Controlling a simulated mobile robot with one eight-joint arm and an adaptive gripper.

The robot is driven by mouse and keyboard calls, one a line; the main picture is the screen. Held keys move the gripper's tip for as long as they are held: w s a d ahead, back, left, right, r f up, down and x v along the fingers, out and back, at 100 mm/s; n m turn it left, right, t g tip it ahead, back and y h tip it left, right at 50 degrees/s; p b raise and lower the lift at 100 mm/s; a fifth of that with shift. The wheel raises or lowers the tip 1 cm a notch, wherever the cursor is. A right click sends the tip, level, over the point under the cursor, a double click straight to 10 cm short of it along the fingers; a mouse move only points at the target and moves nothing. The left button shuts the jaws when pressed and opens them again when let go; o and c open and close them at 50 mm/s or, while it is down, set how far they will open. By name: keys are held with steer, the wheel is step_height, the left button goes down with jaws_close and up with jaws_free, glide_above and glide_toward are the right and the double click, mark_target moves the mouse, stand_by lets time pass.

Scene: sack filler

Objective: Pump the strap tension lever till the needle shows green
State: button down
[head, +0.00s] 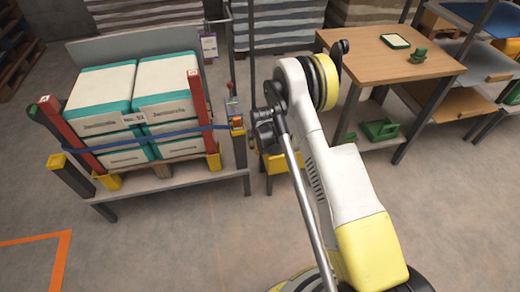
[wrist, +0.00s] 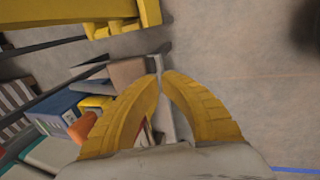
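The strap tension unit (head: 235,108) sits on the right post of the sack stand in the head view, with small red, green and orange parts. A blue strap (head: 170,134) runs from it across the stacked sacks (head: 165,90). The lever cannot be made out clearly, and neither can the needle. In the wrist view, my gripper (wrist: 160,76) has its yellow fingertips nearly together. A narrow grey piece shows behind the tips; I see no firm hold on it. Blue, yellow and orange parts (wrist: 68,112) lie left of the fingers. In the head view my arm hides the gripper.
A red upright (head: 195,115) stands close left of the unit. A yellow bin (head: 283,162) is low behind my arm. A wooden workbench (head: 390,65) stands right, with green items on it. The floor in front is clear.

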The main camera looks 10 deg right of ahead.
steer(key=s+p+v, duration=0.1)
steer(key=p+v, duration=0.1)
steer(key=v, duration=0.5)
steer(key=shift+a+f, duration=0.2)
steer(key=shift+s, duration=0.1)
stand_by(0.5)
steer(key=s+d+r+m+t, duration=0.1)
steer(key=s+r+m, duration=0.3)
steer(key=r, duration=0.9)
steer(key=s+r+m+t, duration=0.1)
steer(key=s+r+m, duration=0.2)
steer(key=r, duration=1)
steer(key=s+r+m+t, duration=0.1)
steer(key=s+r+m, duration=0.4)
steer(key=s, duration=0.6)
steer(key=s+d+r+m+t, duration=0.1)
steer(key=s+r+m, duration=0.4)
steer(key=s, duration=0.7)
steer(key=shift+s+d+r+m, duration=0.15)
steer(key=shift+s+r+m, duration=0.05)
steer(key=shift+r+m, duration=0.25)
